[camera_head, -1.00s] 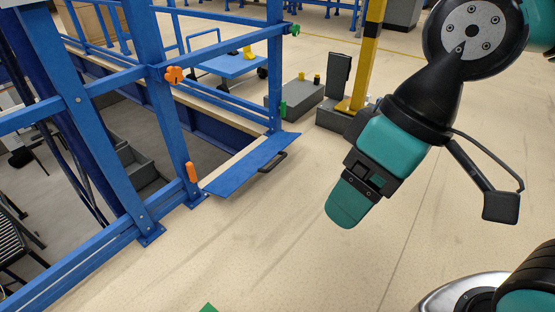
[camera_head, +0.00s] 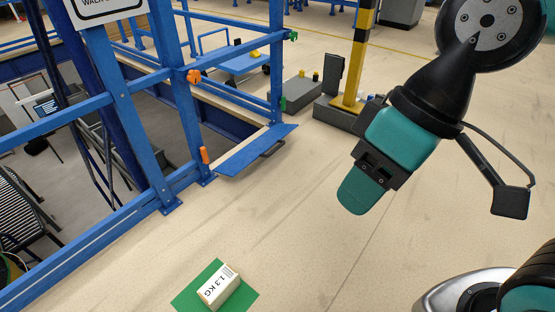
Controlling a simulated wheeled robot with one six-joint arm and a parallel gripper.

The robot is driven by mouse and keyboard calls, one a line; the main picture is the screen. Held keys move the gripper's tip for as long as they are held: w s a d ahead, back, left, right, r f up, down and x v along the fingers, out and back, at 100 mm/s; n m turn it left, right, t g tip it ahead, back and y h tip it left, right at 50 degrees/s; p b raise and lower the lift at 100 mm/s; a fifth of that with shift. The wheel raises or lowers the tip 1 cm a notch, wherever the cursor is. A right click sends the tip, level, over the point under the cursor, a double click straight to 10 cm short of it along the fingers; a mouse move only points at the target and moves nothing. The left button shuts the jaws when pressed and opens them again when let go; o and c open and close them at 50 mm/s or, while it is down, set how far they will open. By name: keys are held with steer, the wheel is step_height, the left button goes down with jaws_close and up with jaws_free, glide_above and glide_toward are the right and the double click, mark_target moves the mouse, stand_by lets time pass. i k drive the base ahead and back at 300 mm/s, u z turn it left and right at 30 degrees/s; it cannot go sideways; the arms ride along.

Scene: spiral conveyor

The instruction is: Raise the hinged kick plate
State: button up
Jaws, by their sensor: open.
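The hinged kick plate (camera_head: 252,151) is a flat blue panel at the foot of the blue guard frame, left of centre. It juts out over the floor between two posts, lying roughly flat. A dark handle (camera_head: 273,149) shows at its outer edge, partly hidden. An orange latch-like piece (camera_head: 205,156) is on the post at its left end and a green one (camera_head: 283,104) is on the post at its right end. My gripper (camera_head: 362,190) is open and empty. It hangs in the air to the right of the plate, clear of it and its handle.
A 1.3 KG box (camera_head: 220,289) lies on a green mat (camera_head: 251,296) on the floor at the front. A yellow-black post (camera_head: 361,55) and grey blocks (camera_head: 302,92) stand behind the plate. Blue rails rise above the plate. The floor before it is clear.

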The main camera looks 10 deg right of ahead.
mark_target(240, 161)
steer(key=z, duration=0.9)
steer(key=i, duration=1.95)
steer(key=u, duration=0.6)
